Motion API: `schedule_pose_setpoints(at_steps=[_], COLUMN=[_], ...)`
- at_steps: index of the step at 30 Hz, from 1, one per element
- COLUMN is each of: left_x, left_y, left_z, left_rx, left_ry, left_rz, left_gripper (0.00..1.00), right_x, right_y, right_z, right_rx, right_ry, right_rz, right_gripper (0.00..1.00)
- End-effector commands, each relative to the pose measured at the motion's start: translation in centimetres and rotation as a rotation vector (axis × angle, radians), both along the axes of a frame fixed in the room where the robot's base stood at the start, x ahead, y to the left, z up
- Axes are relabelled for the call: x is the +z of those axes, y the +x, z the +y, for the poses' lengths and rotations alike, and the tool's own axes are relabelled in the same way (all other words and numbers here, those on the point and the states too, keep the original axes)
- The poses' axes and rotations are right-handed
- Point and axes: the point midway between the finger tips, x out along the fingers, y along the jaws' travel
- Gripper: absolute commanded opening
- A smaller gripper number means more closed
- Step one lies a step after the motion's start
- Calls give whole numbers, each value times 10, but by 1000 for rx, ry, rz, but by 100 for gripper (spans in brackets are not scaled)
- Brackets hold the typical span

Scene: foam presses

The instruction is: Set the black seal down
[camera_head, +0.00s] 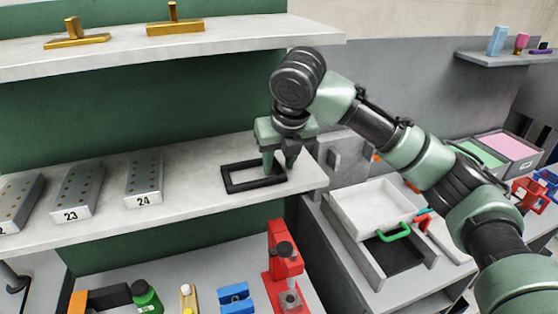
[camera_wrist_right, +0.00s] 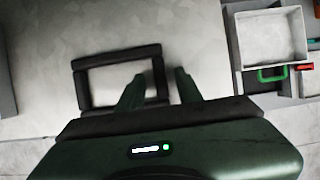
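The black seal (camera_head: 228,180) is a rectangular frame lying flat on the middle shelf, towards the shelf's right end. It also shows in the right wrist view (camera_wrist_right: 82,88). My right gripper (camera_head: 279,166) points down over the seal's right side. In the right wrist view its two fingers (camera_wrist_right: 160,82) are apart, one on each side of the seal's right bar, with gaps visible between bar and fingers. The gripper body hides the near part of the seal there. My left gripper is not in view.
The middle shelf (camera_head: 200,190) also holds several numbered metal blocks, the nearest marked 24 (camera_head: 144,180). An upper shelf (camera_head: 230,36) with brass pieces (camera_head: 175,24) overhangs behind. A red press (camera_head: 283,262) stands below; a white tray (camera_head: 372,208) is at right.

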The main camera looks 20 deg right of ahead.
Motion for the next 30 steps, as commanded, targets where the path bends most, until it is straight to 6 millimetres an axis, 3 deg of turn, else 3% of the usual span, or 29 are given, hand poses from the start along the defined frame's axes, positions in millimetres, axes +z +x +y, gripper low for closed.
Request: schedule_pose_setpoints(at_steps=[7,13,16,24,30], left_x=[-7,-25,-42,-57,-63], left_y=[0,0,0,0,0], left_z=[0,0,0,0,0], left_rx=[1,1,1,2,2], left_ry=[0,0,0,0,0], left_rz=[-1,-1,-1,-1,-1], left_gripper=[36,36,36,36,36], right_x=[12,49,42,47,48], right_y=[-3,-20,-47,-108,-133], right_z=[0,0,-2,-5,-5], right_rx=[0,2,5,1,1], right_ry=[1,2,-2,-2,0], right_rz=[-5,-9,-6,-6,-2], right_gripper=[36,36,36,36,36])
